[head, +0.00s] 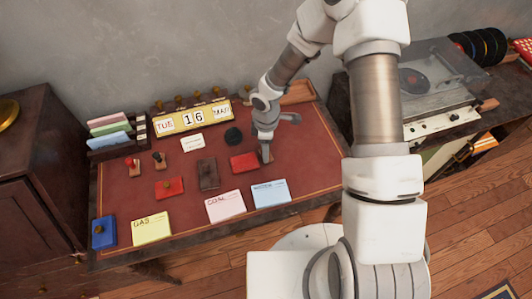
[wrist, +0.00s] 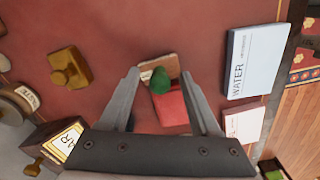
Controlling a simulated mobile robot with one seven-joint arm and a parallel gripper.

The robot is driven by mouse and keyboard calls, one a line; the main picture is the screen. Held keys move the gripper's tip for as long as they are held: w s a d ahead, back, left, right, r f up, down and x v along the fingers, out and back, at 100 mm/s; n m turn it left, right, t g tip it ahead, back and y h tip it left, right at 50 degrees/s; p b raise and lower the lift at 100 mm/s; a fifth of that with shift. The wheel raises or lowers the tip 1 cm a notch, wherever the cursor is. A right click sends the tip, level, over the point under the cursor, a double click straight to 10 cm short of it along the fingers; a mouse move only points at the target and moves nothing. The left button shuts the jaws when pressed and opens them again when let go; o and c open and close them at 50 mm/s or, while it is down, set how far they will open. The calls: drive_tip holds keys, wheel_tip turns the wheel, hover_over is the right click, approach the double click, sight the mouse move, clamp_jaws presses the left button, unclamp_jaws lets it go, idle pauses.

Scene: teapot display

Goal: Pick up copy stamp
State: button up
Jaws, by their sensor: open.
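A stamp with a green handle (wrist: 160,78) and a brown base stands on the red desk top in the wrist view. It lies in line with the gap between my fingertips; no finger is seen touching it. No label on it is readable, so I cannot tell whether it is the copy stamp. In the head view my gripper (head: 266,148) is low over the right part of the desk and mostly hides this stamp. A red-handled stamp (head: 134,166) and a dark-handled stamp (head: 158,159) stand at the left. My gripper (wrist: 160,74) is open and empty.
A red pad (head: 244,162) lies close beside the green-handled stamp. The WATER card (head: 270,193) and the COAL card (head: 226,206) lie near the front edge. The calendar (head: 194,118) stands behind, with a dark round object (head: 233,136) before it.

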sight(270, 155)
clamp_jaws()
drive_tip(key=shift+r, duration=0.15)
idle(0.4)
drive_tip(key=shift+r, duration=0.5)
drive_tip(key=r, duration=0.2)
drive_tip(key=d+r, duration=0.1)
drive_tip(key=shift+s+d+r, duration=0.1)
drive_tip(key=shift+s+r, duration=0.1)
drive_tip(key=shift+r, duration=0.2)
drive_tip(key=s+d+r+p, duration=0.1)
drive_tip(key=s+d+r, duration=0.3)
drive_tip(key=d, duration=0.5)
wheel_tip(270, 155, up, 2)
drive_tip(key=shift+s+d+r+p, duration=0.1)
drive_tip(key=shift+s+d+p, duration=0.15)
drive_tip(key=shift+p, duration=0.1)
drive_tip(key=shift+a, duration=0.1)
